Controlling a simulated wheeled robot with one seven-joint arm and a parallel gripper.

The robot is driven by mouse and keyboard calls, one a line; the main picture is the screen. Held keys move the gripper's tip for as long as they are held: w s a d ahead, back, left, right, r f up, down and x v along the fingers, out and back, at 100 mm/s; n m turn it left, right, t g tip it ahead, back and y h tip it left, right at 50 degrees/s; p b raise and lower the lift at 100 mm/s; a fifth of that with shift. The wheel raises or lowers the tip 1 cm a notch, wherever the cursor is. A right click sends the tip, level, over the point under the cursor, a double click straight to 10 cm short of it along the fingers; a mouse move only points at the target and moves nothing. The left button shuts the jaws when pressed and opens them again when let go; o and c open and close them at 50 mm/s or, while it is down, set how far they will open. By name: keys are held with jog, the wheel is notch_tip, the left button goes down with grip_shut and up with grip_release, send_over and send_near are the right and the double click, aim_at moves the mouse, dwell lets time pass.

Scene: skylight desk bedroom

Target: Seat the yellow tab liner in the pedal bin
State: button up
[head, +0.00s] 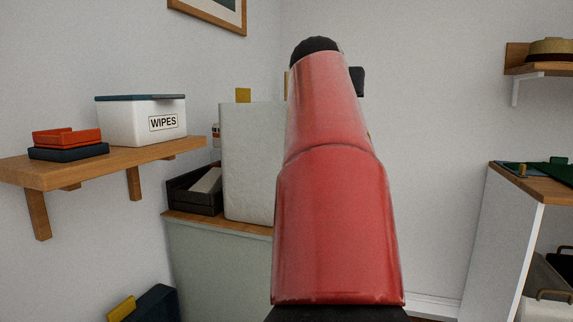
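A tall white upright piece (248,165) with a yellow tab (243,95) at its top stands on the cabinet, partly behind my red arm; it looks like the liner, but I cannot be sure. A dark navy object (155,304) with a yellow piece (121,308) at its left shows low at the left, cut off by the frame; I cannot tell whether it is the pedal bin. My arm fills the centre and hides what lies beyond. A dark block juts out right of its upper end; I cannot tell whether it belongs to my gripper. No fingertips show.
A wall shelf (105,163) at left holds a WIPES box (140,121) and a red tray (67,137) on a dark one. A black tray (192,197) sits on the cabinet (215,250). A white-sided unit (505,225) stands at right, with handled containers (545,287) below.

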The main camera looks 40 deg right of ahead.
jog(key=shift+w+d, duration=0.15)
jog(key=shift+d, duration=0.15)
grip_shut()
jog(key=shift+r, duration=0.1)
notch_tip(320, 180, up, 5)
jog(key=p, duration=0.2)
jog(key=shift+r+p, duration=0.15)
jog(key=shift+p, duration=0.15)
jog(key=shift+r, duration=2.2)
jog(key=shift+a, duration=0.1)
